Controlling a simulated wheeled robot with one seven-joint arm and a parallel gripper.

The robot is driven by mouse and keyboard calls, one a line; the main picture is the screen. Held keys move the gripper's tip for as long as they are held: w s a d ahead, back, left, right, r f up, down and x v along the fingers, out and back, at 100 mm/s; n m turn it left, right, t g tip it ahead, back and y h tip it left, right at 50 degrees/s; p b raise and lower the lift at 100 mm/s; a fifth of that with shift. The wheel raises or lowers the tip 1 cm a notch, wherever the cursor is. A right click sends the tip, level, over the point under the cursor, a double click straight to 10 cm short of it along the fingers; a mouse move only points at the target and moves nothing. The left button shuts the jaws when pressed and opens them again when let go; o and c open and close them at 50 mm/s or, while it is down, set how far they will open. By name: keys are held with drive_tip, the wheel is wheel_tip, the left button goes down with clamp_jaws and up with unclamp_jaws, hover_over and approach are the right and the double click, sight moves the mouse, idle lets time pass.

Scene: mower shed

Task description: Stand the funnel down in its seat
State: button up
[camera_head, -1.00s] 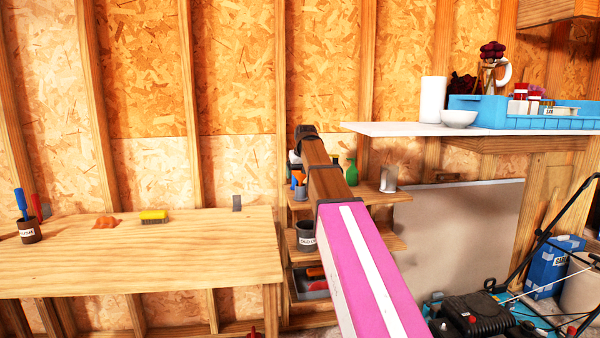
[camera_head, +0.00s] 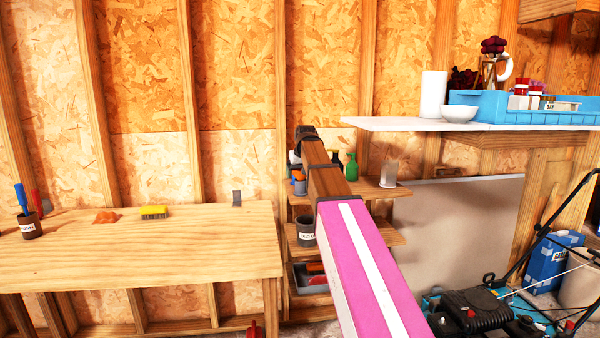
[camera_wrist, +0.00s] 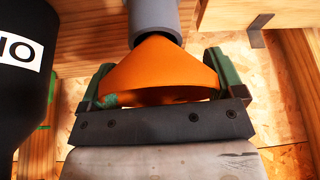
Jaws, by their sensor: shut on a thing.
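The orange funnel (camera_wrist: 158,72) is between the green fingers of my gripper (camera_wrist: 160,78) in the wrist view, its wide rim toward the palm. Its narrow end points at the open end of a grey tube (camera_wrist: 154,20), which looks like the seat. The tip is hidden at the tube's mouth, so I cannot tell how deep it sits. In the head view a bit of orange (camera_head: 299,176) shows above a grey cylinder (camera_head: 300,188) on the shelf, left of my arm. My arm hides the gripper there.
A black bottle (camera_wrist: 22,75) with a white label stands close beside the gripper. A dark labelled pot (camera_head: 306,232) is below. The workbench (camera_head: 130,250) is mostly clear.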

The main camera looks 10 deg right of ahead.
drive_tip(key=shift+f, duration=0.3)
drive_tip(key=o, duration=0.7)
drive_tip(key=shift+c, duration=0.2)
drive_tip(key=shift+v, duration=5.4)
